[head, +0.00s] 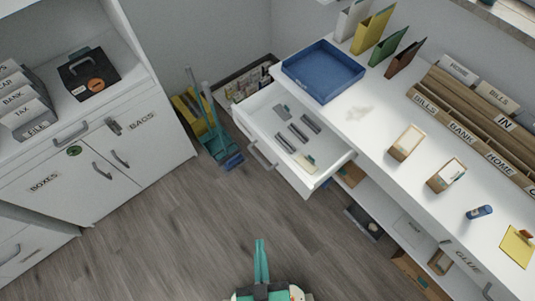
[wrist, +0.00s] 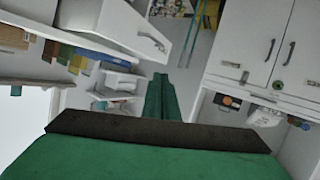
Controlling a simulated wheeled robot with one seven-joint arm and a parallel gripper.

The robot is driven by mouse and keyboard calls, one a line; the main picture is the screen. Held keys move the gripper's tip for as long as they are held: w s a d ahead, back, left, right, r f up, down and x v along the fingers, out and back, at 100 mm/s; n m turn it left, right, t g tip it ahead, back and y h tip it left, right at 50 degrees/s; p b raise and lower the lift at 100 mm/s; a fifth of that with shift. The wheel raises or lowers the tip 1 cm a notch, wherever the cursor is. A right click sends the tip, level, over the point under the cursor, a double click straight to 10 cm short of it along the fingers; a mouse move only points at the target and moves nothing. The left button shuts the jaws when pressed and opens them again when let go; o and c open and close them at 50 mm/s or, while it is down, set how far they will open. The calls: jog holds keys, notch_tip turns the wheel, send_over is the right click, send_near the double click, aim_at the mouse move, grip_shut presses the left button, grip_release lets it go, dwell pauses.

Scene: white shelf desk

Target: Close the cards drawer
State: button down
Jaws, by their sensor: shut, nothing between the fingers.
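An open white drawer (head: 272,136) sticks out from the white desk at the upper middle of the head view, with a grey handle (head: 262,154) on its front. Several grey items and a cream item lie in it; whether a label marks it as the cards drawer cannot be read. The drawer also shows at the upper left of the wrist view (wrist: 118,27), seen at a tilt. My gripper (head: 260,246) is at the bottom middle of the head view, its green fingers together and empty. It is apart from the drawer, over the floor. The fingers also show in the wrist view (wrist: 160,95).
A blue tray (head: 322,72) stands on the desk behind the drawer. A blue dustpan (head: 232,161) and brushes stand on the floor left of the drawer. A white cabinet (head: 150,160) stands at left. Open shelves (head: 395,225) lie under the desk. The wooden floor in the middle is clear.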

jog(key=w+a+f+n+g, duration=0.15)
jog(key=f+n, duration=0.25)
jog(key=f, duration=0.5)
jog(key=w+a+f+n+g, duration=0.1)
jog(key=w+f+n+g, duration=0.3)
jog(key=f, duration=0.6)
jog(key=n+t+h, duration=0.2)
jog(key=n+h, duration=1.3)
send_near(276, 158)
jog(key=x, duration=0.6)
jog(key=shift+w+d+f, duration=0.15)
jog(key=shift+f, duration=0.05)
